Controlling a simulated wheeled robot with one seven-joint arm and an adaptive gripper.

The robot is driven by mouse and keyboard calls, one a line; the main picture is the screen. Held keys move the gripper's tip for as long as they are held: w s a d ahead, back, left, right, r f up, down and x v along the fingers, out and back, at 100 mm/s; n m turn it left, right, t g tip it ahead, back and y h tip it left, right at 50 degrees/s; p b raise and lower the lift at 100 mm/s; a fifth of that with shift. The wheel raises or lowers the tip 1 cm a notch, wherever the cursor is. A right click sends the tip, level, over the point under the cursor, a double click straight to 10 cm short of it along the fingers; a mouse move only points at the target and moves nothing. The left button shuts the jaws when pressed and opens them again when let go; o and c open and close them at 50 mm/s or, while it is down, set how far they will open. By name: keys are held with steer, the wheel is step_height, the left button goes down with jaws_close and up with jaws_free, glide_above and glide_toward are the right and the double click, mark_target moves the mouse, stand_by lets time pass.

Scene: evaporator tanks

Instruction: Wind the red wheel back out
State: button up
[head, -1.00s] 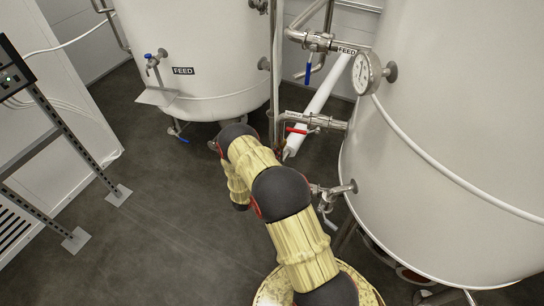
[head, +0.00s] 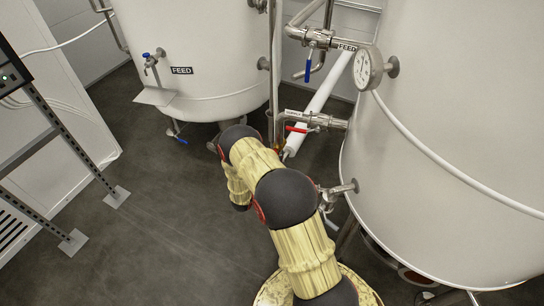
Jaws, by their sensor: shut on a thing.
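The red wheel cannot be made out in the head view; my arm covers the floor-level space between the two tanks. My arm reaches from the bottom of the view up to the gap between the tanks, then bends back down. Its far end and my gripper are hidden behind the arm links, so the jaws and what they touch do not show. A red lever handle (head: 296,129) sits on a pipe valve just beyond the arm, apart from it.
A large white tank (head: 450,120) fills the right side, with a dial gauge (head: 368,69). Another white tank (head: 200,40) labelled FEED stands behind. Pipes and a blue-handled valve (head: 308,70) run between them. A metal frame (head: 70,140) stands at left. Dark floor (head: 150,230) is clear at lower left.

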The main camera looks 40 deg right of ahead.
steer(key=m, duration=0.2)
steer(key=m+b, duration=0.1)
steer(key=m, duration=0.1)
steer(key=shift+s+f+m, duration=0.1)
steer(key=shift+f+m, duration=0.1)
steer(key=shift+m, duration=0.1)
steer(key=m+b, duration=0.1)
steer(key=m, duration=0.3)
steer(key=shift+m+b, duration=0.3)
steer(key=shift+b, duration=0.1)
steer(key=m+b, duration=0.1)
steer(key=m, duration=0.3)
steer(key=shift+f+b, duration=0.1)
steer(key=shift+b, duration=0.2)
steer(key=shift+m+b, duration=0.3)
steer(key=shift+m, duration=2)
steer(key=o, duration=1)
steer(key=shift+o, duration=0.5)
